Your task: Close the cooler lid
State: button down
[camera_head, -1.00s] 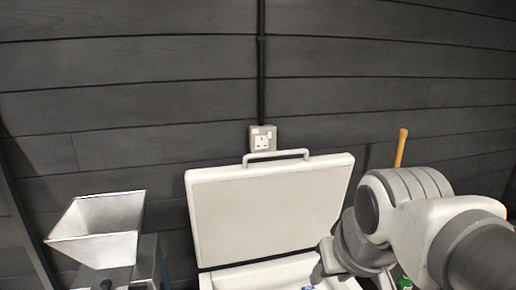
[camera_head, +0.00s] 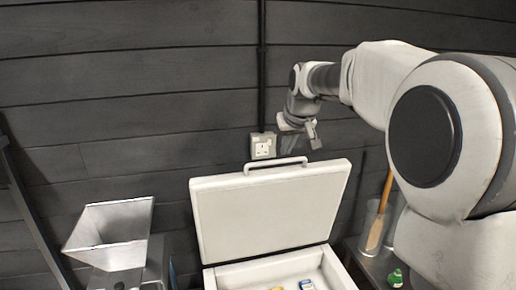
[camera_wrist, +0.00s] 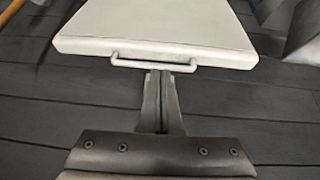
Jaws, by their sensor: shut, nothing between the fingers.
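The white cooler (camera_head: 338,272) stands in front of the dark wall. Its lid (camera_head: 270,212) is raised and open, close to upright, with a grey bar handle (camera_head: 275,164) along its top edge. In the wrist view the lid (camera_wrist: 155,28) and its handle (camera_wrist: 152,64) lie just beyond my fingertips. My gripper (camera_head: 315,135) is above and behind the lid's top edge, near the wall. It is shut and empty, and its fingers (camera_wrist: 160,75) reach close to the handle. I cannot tell whether they touch it.
A metal hopper (camera_head: 112,235) stands left of the cooler. A wall socket (camera_head: 263,146) is behind the lid. A wooden-handled tool (camera_head: 380,212) and a green-topped item (camera_head: 396,277) are on the right. Small items (camera_head: 306,285) lie inside the cooler.

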jog(key=w+f+p, duration=0.2)
jog(key=w+p, duration=0.1)
jog(key=w, duration=0.9)
jog(key=p, duration=0.4)
send_over(276, 168)
notch_tip(276, 168, down, 7)
jog(key=shift+f, duration=0.15)
jog(key=shift+s+f+y, duration=0.1)
jog(key=shift+s+y, duration=0.2)
jog(key=shift+s, duration=0.25)
jog(key=shift+f, duration=0.1)
